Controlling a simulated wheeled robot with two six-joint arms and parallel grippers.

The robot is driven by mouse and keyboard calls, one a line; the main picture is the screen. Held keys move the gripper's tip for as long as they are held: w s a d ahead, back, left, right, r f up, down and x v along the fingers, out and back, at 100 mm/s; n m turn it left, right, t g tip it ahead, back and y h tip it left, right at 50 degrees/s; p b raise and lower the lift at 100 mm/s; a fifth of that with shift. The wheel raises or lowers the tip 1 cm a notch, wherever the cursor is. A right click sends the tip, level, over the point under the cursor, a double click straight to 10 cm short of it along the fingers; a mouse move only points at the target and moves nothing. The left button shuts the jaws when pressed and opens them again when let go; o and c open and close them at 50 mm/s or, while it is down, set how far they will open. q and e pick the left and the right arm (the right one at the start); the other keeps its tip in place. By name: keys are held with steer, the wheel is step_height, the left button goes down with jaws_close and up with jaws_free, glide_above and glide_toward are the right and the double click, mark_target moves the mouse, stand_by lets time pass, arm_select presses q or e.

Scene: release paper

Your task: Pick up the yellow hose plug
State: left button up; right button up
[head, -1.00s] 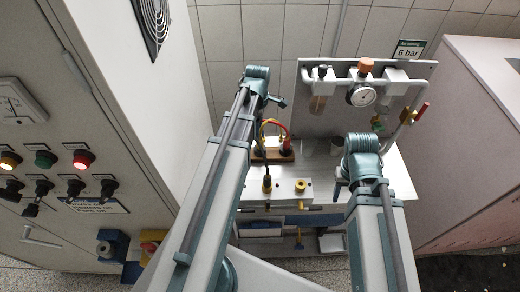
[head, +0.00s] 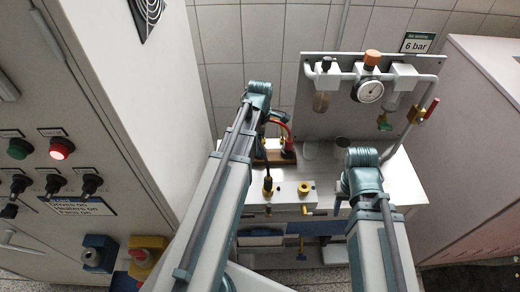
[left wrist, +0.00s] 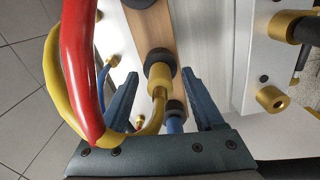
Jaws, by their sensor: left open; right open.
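The yellow hose plug (left wrist: 160,75) stands in a socket on the wooden strip (left wrist: 155,22) in the left wrist view, its yellow hose (left wrist: 62,100) looping to the left. My left gripper (left wrist: 160,76) is open, with one blue finger on each side of the plug and visible gaps between. In the head view my left arm hides the yellow plug; the wooden strip (head: 273,158) shows beside it. My right gripper (head: 341,188) is open over the bench's right part, away from the plug; its fingers are barely visible.
A thick red hose (left wrist: 80,70) arches close to my left gripper; its plug (head: 288,147) stands on the strip. A blue plug (left wrist: 174,120) is near the right finger. Brass fittings (head: 305,188) sit at the bench front. A gauge panel (head: 368,90) stands behind.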

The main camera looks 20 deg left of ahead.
arm_select(q)
jaws_close()
stand_by(0.3)
steer(key=shift+r, duration=0.15)
step_height(320, 180, up, 10)
steer(key=p, duration=1)
steer(key=shift+s, duration=0.1)
